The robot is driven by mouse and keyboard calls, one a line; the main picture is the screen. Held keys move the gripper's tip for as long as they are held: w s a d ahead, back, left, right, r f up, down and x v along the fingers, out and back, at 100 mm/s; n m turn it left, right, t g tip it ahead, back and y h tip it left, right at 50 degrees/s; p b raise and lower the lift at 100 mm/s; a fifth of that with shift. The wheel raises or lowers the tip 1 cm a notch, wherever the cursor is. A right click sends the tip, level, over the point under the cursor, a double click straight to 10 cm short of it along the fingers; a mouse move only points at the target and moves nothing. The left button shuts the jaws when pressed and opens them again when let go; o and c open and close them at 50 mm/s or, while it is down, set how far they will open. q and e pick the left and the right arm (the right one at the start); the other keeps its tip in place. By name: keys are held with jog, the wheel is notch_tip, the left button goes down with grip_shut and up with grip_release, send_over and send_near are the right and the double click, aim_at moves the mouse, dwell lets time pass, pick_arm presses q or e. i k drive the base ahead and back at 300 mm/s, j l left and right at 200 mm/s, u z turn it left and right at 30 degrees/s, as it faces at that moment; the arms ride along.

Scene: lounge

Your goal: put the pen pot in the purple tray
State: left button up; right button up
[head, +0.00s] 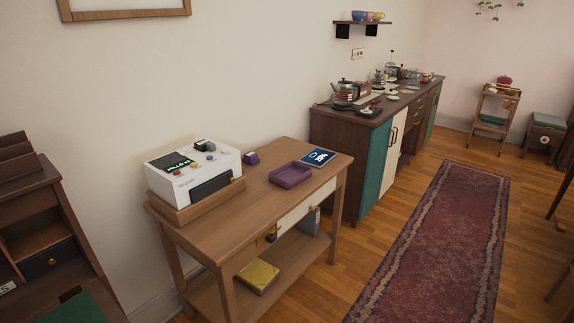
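The purple tray (290,175) lies flat on top of the wooden side table (240,215), right of its middle. It looks empty. I cannot make out a pen pot for certain anywhere in the head view. A small dark purple object (251,158) sits on the table behind and left of the tray, apart from it; it is too small to identify. Neither of my grippers is in view.
A white machine (194,170) with buttons fills the table's left end. A blue card (318,158) lies right of the tray. A yellow box (258,276) sits on the lower shelf. A long sideboard (365,135) stands behind; a red rug (440,240) covers open floor at right.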

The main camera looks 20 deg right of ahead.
aim_at(292, 177)
jog(key=i+l, duration=0.15)
jog(key=l, duration=0.25)
jog(key=i+l+u, duration=0.1)
jog(key=l, duration=0.25)
jog(key=i+l, duration=0.15)
jog(key=l, duration=0.25)
jog(key=i+l+u, duration=0.1)
jog(key=l, duration=0.3)
jog(key=i+l, duration=0.15)
jog(key=l, duration=0.25)
jog(key=i+l+u, duration=0.1)
jog(key=l, duration=0.3)
